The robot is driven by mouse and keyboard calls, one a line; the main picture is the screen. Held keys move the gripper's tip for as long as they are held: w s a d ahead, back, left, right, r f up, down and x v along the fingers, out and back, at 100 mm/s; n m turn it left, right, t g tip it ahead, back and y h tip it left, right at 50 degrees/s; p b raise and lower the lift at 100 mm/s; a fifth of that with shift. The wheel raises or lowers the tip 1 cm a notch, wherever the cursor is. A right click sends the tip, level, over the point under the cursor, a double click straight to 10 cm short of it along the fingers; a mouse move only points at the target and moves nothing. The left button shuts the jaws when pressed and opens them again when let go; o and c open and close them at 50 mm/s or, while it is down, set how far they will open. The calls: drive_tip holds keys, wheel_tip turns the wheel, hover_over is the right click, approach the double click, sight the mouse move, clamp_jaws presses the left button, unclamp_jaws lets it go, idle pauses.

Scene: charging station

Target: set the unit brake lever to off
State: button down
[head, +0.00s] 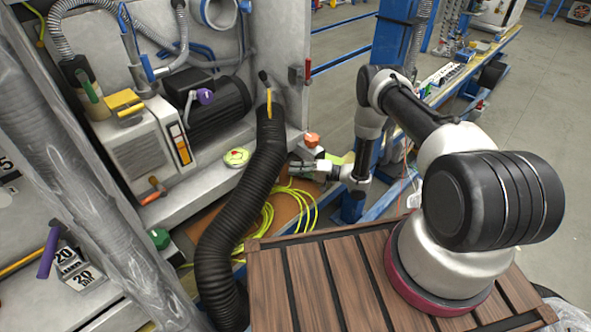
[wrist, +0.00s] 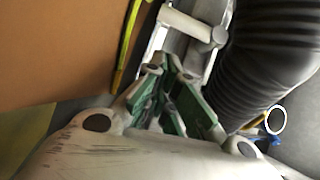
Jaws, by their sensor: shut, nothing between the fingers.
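Several levers and handles show in the head view, and I cannot tell which one is the unit brake lever. A purple-knobbed lever (head: 205,97) stands by the black motor, a yellow lever (head: 268,103) stands near the hose top, and a red handle (head: 307,71) is on the panel's right edge. An orange-handled lever (head: 153,192) is low on the left unit. My gripper (head: 299,166) is low, right of the black hose, just below an orange knob (head: 312,140). In the wrist view, my gripper (wrist: 170,78) is shut and empty, close to a pale round-ended bar (wrist: 190,24).
The thick black corrugated hose (head: 235,200) runs beside my gripper and fills the right of the wrist view (wrist: 265,60). A yellow coiled hose (head: 262,222) lies below. A blue post (head: 392,40) stands behind my arm. Open floor (head: 530,110) is at right.

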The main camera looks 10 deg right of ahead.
drive_tip(key=v, duration=1)
drive_tip(key=shift+f, duration=0.2)
